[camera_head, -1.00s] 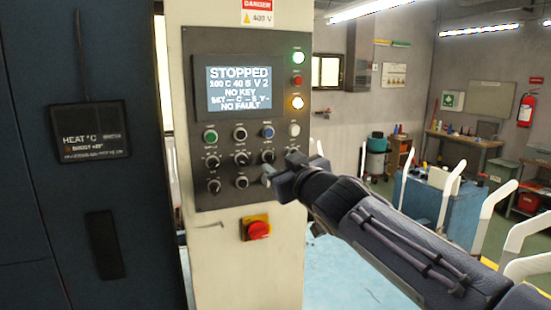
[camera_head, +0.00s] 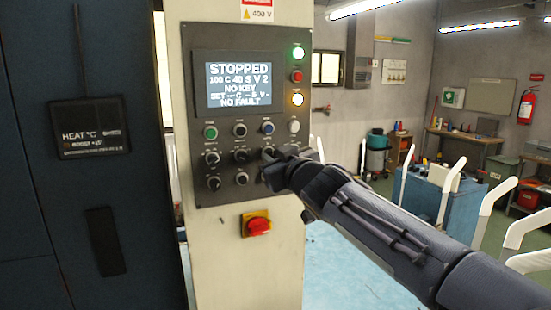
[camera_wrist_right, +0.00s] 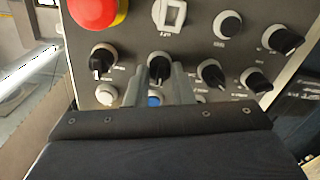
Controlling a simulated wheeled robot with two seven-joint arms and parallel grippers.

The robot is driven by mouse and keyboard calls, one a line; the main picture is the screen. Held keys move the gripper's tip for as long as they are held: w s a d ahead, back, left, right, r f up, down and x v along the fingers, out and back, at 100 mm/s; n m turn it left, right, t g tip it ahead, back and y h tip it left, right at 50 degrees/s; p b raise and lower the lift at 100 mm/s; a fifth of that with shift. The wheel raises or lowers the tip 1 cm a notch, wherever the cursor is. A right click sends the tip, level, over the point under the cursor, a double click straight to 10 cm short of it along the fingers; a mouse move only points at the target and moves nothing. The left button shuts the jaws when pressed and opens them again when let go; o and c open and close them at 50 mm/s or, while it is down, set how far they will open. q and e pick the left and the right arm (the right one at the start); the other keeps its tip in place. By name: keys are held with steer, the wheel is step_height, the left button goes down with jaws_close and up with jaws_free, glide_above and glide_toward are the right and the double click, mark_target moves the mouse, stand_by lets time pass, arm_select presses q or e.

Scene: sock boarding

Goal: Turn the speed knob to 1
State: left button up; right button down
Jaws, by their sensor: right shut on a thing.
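The grey control panel (camera_head: 225,195) carries rows of buttons and black knobs. My right gripper (camera_head: 268,164) is at the panel, shut on a black knob (camera_wrist_right: 159,66) in the second row. In the right wrist view, its fingers (camera_wrist_right: 161,84) sit on either side of that knob, directly by the blue button (camera_wrist_right: 155,100). In the head view the gripper hides most of this knob. I cannot read its label, so I cannot confirm it is the speed knob. My left gripper is not in view.
Other knobs (camera_wrist_right: 103,62) (camera_wrist_right: 211,73) stand close on both sides of the held one. A red emergency stop (camera_head: 258,227) sits below the panel. A dark cabinet (camera_head: 75,220) is on the left. White boards (camera_head: 448,195) stand on the right.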

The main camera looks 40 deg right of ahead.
steer(key=shift+n, duration=0.3)
steer(key=n, duration=0.3)
steer(key=shift+a, duration=0.1)
steer(key=shift+n, duration=2.6)
steer(key=c, duration=1.3)
jaws_free()
steer(key=shift+o, duration=0.2)
